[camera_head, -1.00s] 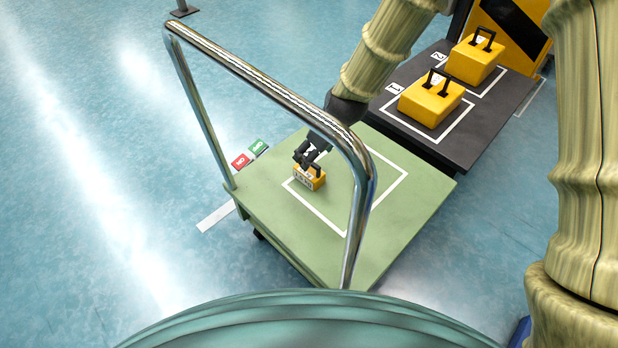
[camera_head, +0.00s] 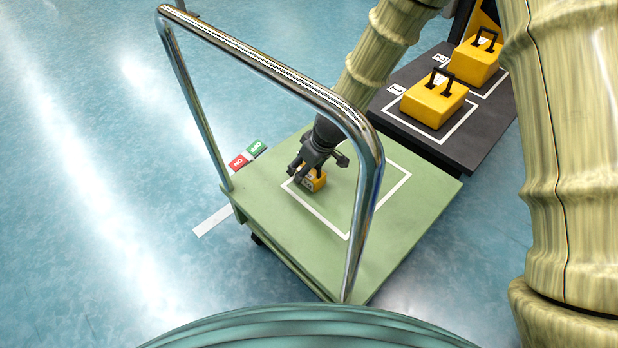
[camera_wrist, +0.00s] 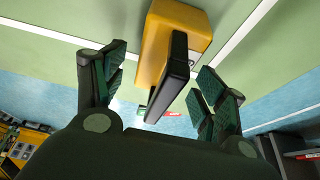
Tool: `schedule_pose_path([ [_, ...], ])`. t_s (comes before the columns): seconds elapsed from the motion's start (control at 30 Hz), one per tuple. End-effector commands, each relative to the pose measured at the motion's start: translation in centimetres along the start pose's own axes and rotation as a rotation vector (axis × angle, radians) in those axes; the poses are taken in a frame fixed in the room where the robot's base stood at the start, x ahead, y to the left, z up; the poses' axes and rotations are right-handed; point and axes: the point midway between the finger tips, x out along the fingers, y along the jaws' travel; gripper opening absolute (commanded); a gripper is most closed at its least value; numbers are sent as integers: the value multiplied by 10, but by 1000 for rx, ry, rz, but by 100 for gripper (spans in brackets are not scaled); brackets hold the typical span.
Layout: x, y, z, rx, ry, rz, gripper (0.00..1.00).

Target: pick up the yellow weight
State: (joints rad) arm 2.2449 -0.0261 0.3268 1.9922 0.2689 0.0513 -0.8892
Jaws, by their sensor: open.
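A small yellow weight (camera_head: 319,183) with a dark handle sits on the green cart deck (camera_head: 395,220), inside the white outline near its left corner. My gripper (camera_head: 315,166) is open just above this weight and partly hides it. In the wrist view the yellow weight (camera_wrist: 178,28) is at top centre, and its black handle (camera_wrist: 172,78) shows between my open gripper's (camera_wrist: 161,62) two fingers, with gaps on both sides. Neither finger visibly touches it. Two larger yellow weights, a nearer one (camera_head: 434,103) and a farther one (camera_head: 474,64), stand on a dark platform (camera_head: 461,153).
The cart's chrome handrail (camera_head: 262,70) arches in front of my gripper. Red (camera_head: 237,163) and green (camera_head: 256,148) labels lie by the cart's left edge. The deck right of the small weight is clear, and open blue floor lies left.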

Motion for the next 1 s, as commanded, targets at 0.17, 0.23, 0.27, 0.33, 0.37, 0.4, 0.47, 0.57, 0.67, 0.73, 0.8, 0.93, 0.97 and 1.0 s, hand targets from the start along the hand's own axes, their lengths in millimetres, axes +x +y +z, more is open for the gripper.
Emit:
schedule_pose_path([
  [0.17,10,0,-1,0,1,1,71],
  [0.23,9,0,-1,0,1,1,71],
  [0.27,9,0,-1,0,1,1,71],
  [0.33,9,0,-1,-1,1,1,68],
  [0.37,9,0,-1,-1,1,1,62],
  [0.4,9,0,-1,0,1,0,55],
  [0.47,9,0,-1,-1,1,0,44],
  [0.57,9,0,-1,-1,1,1,26],
  [0.67,9,0,-1,-1,1,1,8],
  [0.73,9,0,-1,0,1,1,0],
  [0.8,9,0,-1,0,1,1,0],
  [0.93,8,1,-2,-1,3,2,0],
  [0.97,8,1,-2,-1,3,2,0],
  [1.0,8,1,-2,-1,3,2,0],
])
